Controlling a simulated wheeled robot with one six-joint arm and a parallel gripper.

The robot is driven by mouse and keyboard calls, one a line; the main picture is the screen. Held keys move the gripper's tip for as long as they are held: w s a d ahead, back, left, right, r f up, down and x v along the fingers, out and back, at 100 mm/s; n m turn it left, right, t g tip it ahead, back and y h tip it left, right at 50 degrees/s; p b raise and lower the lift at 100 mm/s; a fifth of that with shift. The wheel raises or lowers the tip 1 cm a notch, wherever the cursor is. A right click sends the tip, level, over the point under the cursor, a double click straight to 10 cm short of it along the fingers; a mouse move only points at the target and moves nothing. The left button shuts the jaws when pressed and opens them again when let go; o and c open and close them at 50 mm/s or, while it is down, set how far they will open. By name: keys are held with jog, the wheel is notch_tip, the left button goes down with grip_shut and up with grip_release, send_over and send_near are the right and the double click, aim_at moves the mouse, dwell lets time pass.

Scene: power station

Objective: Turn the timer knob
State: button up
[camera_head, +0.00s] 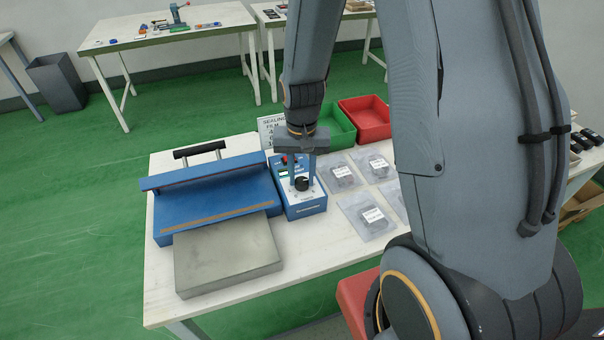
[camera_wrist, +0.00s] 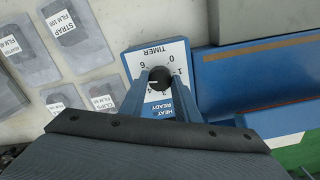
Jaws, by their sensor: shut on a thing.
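The timer knob (camera_wrist: 159,78) is a round black knob with a white pointer line, set in a white dial face marked TIMER with numbers around it. It sits on a blue control box (camera_head: 305,209) on the white table. My gripper (camera_head: 302,183) points down over the box. Its two fingers are shut on the knob, one on each side, as the wrist view also shows (camera_wrist: 160,88). The pointer is on the side of the 3 and 4. Labels HEAT and READY show below the dial; the gripper body hides part of the box.
A blue sealer (camera_head: 210,194) with a black handle stands left of the box, with a grey plate (camera_head: 228,256) in front. Bagged parts (camera_head: 367,216) lie to the right. A green bin (camera_head: 331,127), a red bin (camera_head: 367,118) and a sign (camera_head: 267,130) stand behind.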

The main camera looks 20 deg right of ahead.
aim_at(302, 180)
jog(key=shift+n, duration=0.8)
jog(key=o, duration=1)
jog(key=shift+o, duration=0.2)
jog(key=shift+r, duration=0.15)
jog(key=shift+r+b, duration=0.65)
jog(key=shift+r, duration=3.15)
